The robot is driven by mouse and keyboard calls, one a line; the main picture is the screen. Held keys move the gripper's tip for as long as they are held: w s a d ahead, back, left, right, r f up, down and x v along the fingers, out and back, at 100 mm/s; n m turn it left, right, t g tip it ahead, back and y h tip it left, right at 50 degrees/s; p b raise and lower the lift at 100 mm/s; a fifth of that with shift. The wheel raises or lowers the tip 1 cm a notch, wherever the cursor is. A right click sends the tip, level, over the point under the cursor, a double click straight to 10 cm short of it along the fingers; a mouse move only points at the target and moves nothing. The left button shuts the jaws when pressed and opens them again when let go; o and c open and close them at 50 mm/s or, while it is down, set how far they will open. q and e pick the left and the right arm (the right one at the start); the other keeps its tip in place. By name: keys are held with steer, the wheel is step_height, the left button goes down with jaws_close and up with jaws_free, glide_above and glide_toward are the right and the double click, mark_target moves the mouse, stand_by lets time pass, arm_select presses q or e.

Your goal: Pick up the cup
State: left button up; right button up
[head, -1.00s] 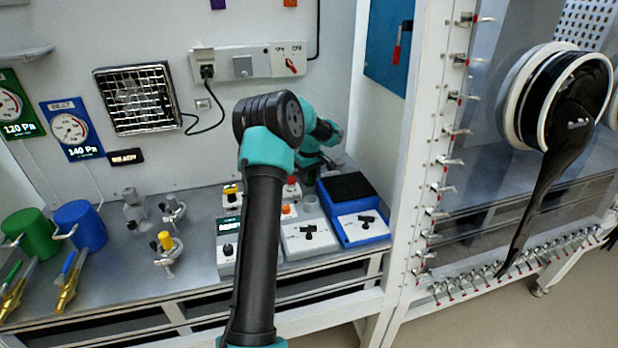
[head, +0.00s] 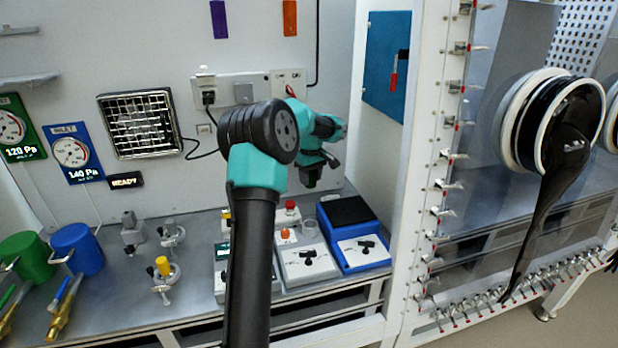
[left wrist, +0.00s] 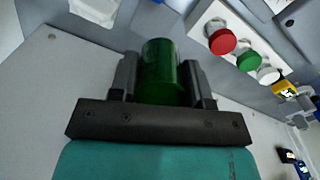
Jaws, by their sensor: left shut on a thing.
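A dark green cup (left wrist: 162,72) stands between the two fingers of my left gripper (left wrist: 165,80) in the left wrist view. The fingers are shut on its sides. In the head view my left gripper (head: 311,172) is above the back of the bench, near the rear wall, and only a small dark green part of the cup (head: 309,182) shows below it. The cup appears clear of the bench. My right gripper is not in view.
Under the gripper are a grey control box (head: 305,265), a blue box with a black top (head: 352,235) and a red button (head: 291,208). Valves (head: 162,268) and blue (head: 78,248) and green (head: 27,258) cylinders stand at left. A white frame post (head: 405,200) rises at right.

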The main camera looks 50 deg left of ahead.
arm_select(q)
steer(key=s+d, duration=0.3)
steer(key=d, duration=0.5)
steer(key=s+d, duration=0.3)
steer(key=d, duration=0.5)
steer(key=shift+s+d, duration=0.2)
steer(key=shift+s, duration=0.05)
steer(key=shift+d, duration=0.1)
